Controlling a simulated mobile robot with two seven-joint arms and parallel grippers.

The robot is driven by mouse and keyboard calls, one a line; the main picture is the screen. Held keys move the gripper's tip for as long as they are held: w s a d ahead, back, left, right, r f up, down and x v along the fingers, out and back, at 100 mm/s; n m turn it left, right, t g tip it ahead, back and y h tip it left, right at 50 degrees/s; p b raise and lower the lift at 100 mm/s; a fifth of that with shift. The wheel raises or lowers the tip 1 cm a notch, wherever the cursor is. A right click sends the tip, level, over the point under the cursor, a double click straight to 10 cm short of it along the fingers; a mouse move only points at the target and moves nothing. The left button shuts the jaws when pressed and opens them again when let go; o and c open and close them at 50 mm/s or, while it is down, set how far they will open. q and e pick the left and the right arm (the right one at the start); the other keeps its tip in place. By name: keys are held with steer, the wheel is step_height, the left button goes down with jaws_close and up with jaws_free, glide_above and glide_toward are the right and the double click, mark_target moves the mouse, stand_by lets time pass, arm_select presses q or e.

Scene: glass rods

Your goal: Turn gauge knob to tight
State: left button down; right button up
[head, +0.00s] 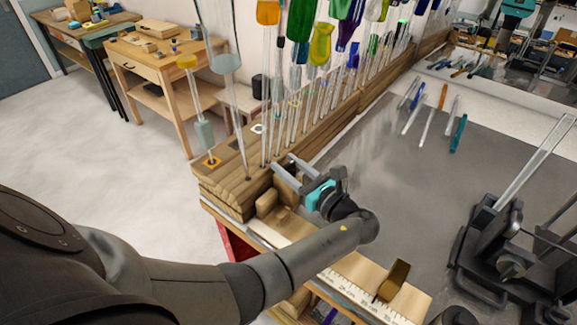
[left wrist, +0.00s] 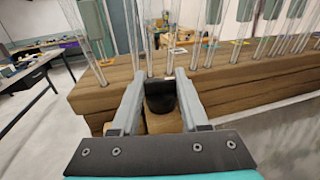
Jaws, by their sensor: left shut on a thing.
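My left gripper (head: 287,173) is at the near end of the wooden rod rack, above the front left of the bench. In the left wrist view, the left gripper (left wrist: 158,85) has its fingers on either side of a dark, rounded knob (left wrist: 160,98) and is shut on it. The knob sits against tan wood; its markings and turned position cannot be read. In the head view the gripper hides the knob. A wooden gauge strip with a ruler scale (head: 345,283) runs along the bench front, with a brown block (head: 395,281) standing on it. My right gripper is not in view.
The wooden rack (head: 232,180) holds many upright glass rods, close beyond the gripper. A black stand (head: 485,245) with tilted glass is at the right. Loose coloured rods (head: 442,97) lie at the back. The grey bench middle (head: 400,175) is clear.

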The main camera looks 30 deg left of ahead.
arm_select(q)
steer(key=shift+f+n+g+b, duration=0.1)
steer(key=shift+n+g+b, duration=0.55)
steer(key=shift+g, duration=0.45)
steer(key=shift+n+g+y+b, duration=0.35)
steer(key=shift+n+g, duration=0.2)
steer(key=shift+g, duration=0.25)
steer(key=shift+a, duration=0.1)
steer(key=shift+c, duration=2)
jaws_free()
steer(key=d+b, duration=0.1)
steer(key=d, duration=0.6)
steer(key=shift+s+d+b, duration=0.25)
steer(key=shift+d+b, duration=0.05)
steer(key=shift+b, duration=0.05)
